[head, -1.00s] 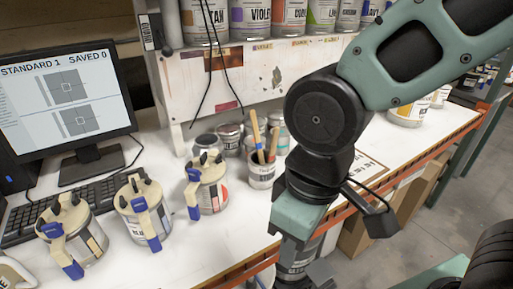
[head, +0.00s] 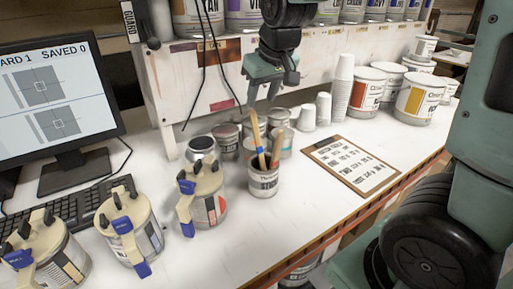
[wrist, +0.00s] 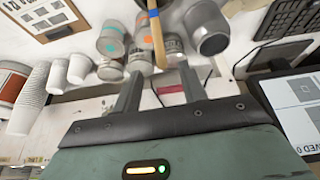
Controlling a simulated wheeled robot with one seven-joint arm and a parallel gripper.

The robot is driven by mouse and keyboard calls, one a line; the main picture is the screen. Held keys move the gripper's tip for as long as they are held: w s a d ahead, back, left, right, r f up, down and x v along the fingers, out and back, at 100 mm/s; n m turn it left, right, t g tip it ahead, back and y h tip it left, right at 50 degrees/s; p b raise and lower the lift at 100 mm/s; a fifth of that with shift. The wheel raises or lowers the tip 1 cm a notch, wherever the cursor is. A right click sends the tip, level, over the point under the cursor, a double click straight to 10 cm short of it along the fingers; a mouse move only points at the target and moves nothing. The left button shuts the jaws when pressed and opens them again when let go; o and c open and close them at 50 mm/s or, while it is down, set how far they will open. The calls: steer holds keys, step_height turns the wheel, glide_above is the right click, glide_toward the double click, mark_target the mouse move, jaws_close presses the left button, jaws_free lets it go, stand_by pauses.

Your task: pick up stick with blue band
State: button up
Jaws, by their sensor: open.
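The stick with the blue band (head: 256,137) stands tilted in an open can (head: 263,183) on the white counter. Its blue band shows near the can's rim, and its lower end is hidden inside. My gripper (head: 262,101) is open and empty, pointing down just above the banded stick's top. In the wrist view the banded stick (wrist: 158,42) reaches toward the gap between my fingertips (wrist: 160,68); I cannot tell whether it touches them.
Small cans (head: 227,137) stand close behind the stick can. Paint cans with clamps (head: 208,197) are at the left by the keyboard and monitor (head: 50,105). Paper cups (head: 323,108), a clipboard (head: 350,165) and large cans (head: 418,100) are to the right.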

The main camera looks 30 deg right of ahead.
mark_target(255, 119)
steer(key=x, duration=0.6)
steer(key=shift+p, duration=0.3)
steer(key=shift+p+x, duration=0.75)
steer(key=shift+x, duration=1.9)
steer(key=shift+w+r, duration=0.1)
steer(key=shift+w, duration=0.05)
jaws_close()
